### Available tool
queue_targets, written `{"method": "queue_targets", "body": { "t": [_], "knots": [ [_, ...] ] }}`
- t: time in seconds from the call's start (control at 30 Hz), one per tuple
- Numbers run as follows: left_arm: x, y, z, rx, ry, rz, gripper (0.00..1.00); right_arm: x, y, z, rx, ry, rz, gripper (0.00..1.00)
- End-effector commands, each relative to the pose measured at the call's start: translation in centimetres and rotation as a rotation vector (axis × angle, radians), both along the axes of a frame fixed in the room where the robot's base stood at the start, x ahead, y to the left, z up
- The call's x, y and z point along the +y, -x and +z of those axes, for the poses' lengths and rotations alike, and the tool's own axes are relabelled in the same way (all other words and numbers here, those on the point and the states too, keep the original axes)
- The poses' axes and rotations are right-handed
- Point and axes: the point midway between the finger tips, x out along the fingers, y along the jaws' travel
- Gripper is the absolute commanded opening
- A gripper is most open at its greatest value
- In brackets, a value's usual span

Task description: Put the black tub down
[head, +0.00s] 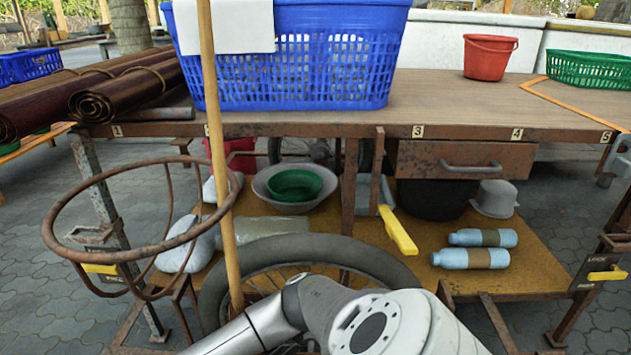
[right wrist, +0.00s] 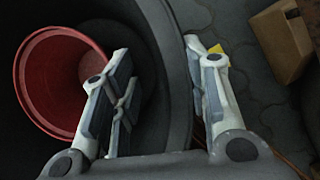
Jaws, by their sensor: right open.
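In the right wrist view a large black tub (right wrist: 172,40) fills the left and middle, with its curved rim running down between my fingers. My right gripper (right wrist: 157,54) is open around this rim: one finger is over the inside, the other on the outer side. I cannot tell whether either finger touches the wall. The tub's full outline is cut off. In the head view a black tub (head: 435,199) sits on the lower shelf below the drawer, partly hidden. I cannot tell whether it is the same one. My left gripper is not in view.
A red bucket (right wrist: 40,85) is inside the tub. A brown box (right wrist: 282,42) stands on the paving at right. The workbench (head: 440,105) carries a blue basket (head: 330,70) and a red bucket (head: 488,57). A wheel (head: 330,244) and bottles (head: 470,258) are below.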

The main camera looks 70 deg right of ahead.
Motion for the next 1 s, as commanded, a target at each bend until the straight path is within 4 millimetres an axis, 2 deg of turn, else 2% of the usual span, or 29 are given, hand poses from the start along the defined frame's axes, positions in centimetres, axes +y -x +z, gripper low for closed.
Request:
{"method": "queue_targets", "body": {
  "t": [0.27,0.7,0.83,1.0],
  "knots": [
    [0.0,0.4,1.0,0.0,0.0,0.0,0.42,0.0,0.3,1.0,-0.002,-0.001,0.0,0.42],
    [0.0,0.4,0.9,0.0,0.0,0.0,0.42,0.0,3.3,8.3,-0.004,-0.001,0.0,0.42],
    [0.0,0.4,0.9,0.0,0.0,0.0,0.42,0.0,4.1,10.0,-0.001,-0.001,0.001,0.42],
    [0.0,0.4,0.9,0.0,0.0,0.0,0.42,0.0,4.5,11.0,0.0,0.001,0.0,0.42]
  ]
}}
